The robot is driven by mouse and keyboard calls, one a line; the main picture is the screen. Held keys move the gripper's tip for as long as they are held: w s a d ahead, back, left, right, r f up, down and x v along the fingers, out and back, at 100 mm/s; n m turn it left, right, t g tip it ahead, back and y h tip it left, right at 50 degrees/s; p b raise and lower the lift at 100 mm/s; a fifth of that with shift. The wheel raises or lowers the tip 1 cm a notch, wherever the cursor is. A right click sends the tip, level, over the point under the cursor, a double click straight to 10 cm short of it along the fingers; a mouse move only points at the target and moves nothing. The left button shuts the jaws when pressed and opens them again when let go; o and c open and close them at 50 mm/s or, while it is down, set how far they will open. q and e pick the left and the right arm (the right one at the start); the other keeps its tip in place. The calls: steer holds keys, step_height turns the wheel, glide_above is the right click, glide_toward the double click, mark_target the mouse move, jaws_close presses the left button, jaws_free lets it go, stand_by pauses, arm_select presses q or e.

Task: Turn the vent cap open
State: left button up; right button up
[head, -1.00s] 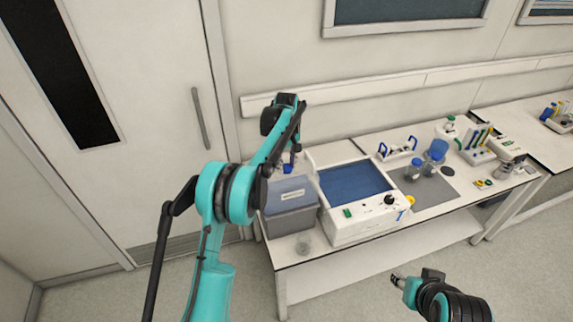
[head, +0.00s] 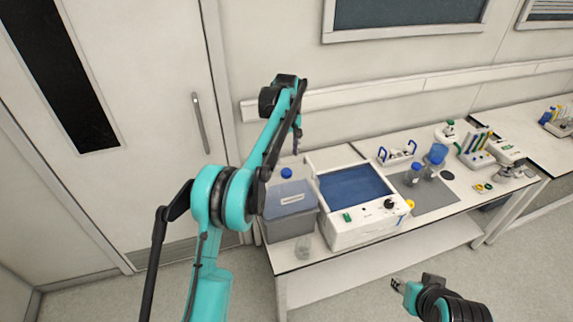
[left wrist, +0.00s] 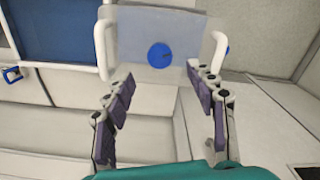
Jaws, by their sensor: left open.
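The blue vent cap (head: 286,173) sits on top of the grey box with a translucent lid (head: 290,197), at the left end of the bench. In the left wrist view the cap (left wrist: 159,57) shows from above as a blue disc on the clear lid, between two white handles. My left gripper (head: 297,150) hangs above and just beyond the cap in the head view. Its fingers (left wrist: 160,76) are spread wide with nothing between them, and the cap lies past the fingertips. My right gripper (head: 398,284) is low in front of the bench, too small to judge.
A white device with a blue top (head: 355,186) stands close to the box's right side. Bottles, blue-handled holders and racks stand farther right. A wall rail (head: 350,95) runs behind the bench.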

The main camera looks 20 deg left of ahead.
arm_select(q)
steer(key=shift+r, duration=2.35)
steer(key=s+d+f+m+t+b, duration=0.1)
steer(key=s+f+m+t+b, duration=0.3)
steer(key=s, duration=0.6)
steer(key=s+d+r+m+b, duration=0.1)
steer(key=s+m+b, duration=0.1)
steer(key=s+b, duration=0.55)
steer(key=s+d+f+m+t+b, duration=0.1)
steer(key=s+f+m+t+b, duration=0.2)
steer(key=s+f, duration=1.5)
steer(key=s+m+b, duration=0.1)
steer(key=b, duration=0.1)
steer(key=shift+s+d+m+b, duration=0.15)
steer(key=shift+s+m+b, duration=0.15)
steer(key=shift+s+b, duration=0.05)
